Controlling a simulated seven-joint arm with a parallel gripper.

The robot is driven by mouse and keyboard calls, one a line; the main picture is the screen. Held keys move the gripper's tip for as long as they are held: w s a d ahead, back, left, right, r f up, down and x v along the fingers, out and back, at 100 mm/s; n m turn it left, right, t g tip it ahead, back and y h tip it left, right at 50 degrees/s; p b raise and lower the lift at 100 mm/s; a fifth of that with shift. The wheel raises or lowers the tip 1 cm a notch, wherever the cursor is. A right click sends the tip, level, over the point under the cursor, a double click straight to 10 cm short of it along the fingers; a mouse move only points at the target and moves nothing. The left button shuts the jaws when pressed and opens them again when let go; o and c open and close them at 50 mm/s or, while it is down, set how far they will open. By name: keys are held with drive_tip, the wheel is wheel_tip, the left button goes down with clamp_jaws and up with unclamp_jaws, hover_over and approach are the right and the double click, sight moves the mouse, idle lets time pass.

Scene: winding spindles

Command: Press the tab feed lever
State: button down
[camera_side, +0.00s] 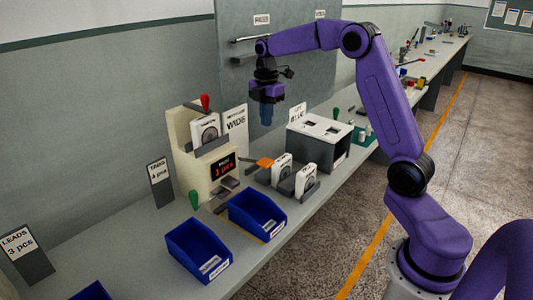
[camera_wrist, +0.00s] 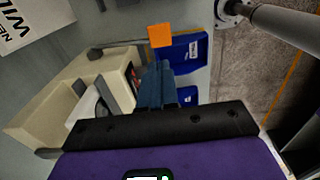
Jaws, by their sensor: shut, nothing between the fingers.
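A cream machine (camera_side: 186,145) with a dark display reading "3 pcs" stands on the bench. It has a red-knobbed lever (camera_side: 205,102) on top and a green-knobbed lever (camera_side: 194,199) low at its front. An orange paddle (camera_side: 265,162) sticks out at its right; it also shows in the wrist view (camera_wrist: 160,35). I cannot read which of these is the tab feed lever. My gripper (camera_side: 266,116) points down with blue fingers, shut and empty, in the air above and right of the machine, apart from all levers. Its fingers also show in the wrist view (camera_wrist: 157,85).
Two blue bins (camera_side: 257,216) (camera_side: 198,250) stand at the bench's front. White spools sit in grey holders (camera_side: 296,189) right of the machine. A grey-white box (camera_side: 320,138) stands behind them. Signs (camera_side: 160,182) (camera_side: 235,130) stand near the machine.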

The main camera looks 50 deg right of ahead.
sight(270, 162)
wheel_tip(270, 162, down, 12)
drive_tip(key=shift+f, duration=0.25)
drive_tip(key=shift+s, duration=0.1)
idle(0.4)
drive_tip(key=f, duration=0.2)
drive_tip(key=s+f, duration=0.1)
drive_tip(key=f, duration=0.1)
drive_tip(key=shift+s+f, duration=0.1)
drive_tip(key=shift+r, duration=0.85)
wheel_tip(270, 162, up, 14)
drive_tip(key=s, duration=0.1)
drive_tip(key=shift+s, duration=0.4)
